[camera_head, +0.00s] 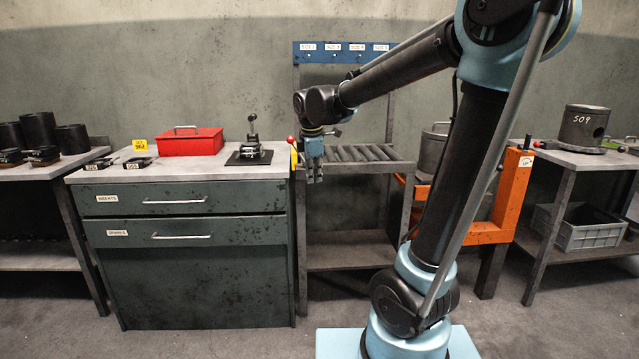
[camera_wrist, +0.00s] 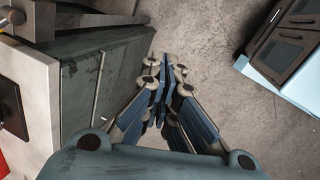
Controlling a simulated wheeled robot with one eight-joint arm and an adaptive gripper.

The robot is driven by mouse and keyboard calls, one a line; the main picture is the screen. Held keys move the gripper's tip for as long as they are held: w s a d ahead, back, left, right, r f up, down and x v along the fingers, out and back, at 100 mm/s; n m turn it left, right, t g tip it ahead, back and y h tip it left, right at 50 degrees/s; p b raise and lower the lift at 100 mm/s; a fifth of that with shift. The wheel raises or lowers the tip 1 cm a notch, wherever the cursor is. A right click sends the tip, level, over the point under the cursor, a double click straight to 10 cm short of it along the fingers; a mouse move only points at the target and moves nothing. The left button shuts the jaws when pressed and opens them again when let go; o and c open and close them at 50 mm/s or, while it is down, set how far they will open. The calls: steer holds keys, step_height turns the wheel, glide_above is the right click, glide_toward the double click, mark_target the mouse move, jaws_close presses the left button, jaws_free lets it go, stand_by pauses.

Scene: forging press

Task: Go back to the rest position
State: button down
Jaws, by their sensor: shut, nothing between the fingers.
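My gripper (camera_head: 314,172) hangs from my arm and points down, in front of the roller stand and just right of the drawer cabinet (camera_head: 190,254). In the wrist view my gripper (camera_wrist: 166,68) has its fingers together with nothing between them. Below the fingers the wrist view shows the bare floor (camera_wrist: 190,32) and the side of the cabinet (camera_wrist: 100,80) at left. No object is held.
The roller stand (camera_head: 352,154) is behind my gripper. A red box (camera_head: 191,142) and a black lever device (camera_head: 250,150) sit on the cabinet. A red-knobbed lever (camera_head: 292,150) stands at its right edge, close to my gripper. An orange frame (camera_head: 508,196) is at right.

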steer(key=s+d+f+m, duration=0.7)
steer(key=s+d+m, duration=0.3)
steer(key=s, duration=0.2)
steer(key=s+d+f+m, duration=0.8)
steer(key=s+d+m, duration=0.2)
steer(key=s, duration=0.3)
steer(key=shift+s+d+f+g, duration=0.15)
steer(key=shift+d+g, duration=0.25)
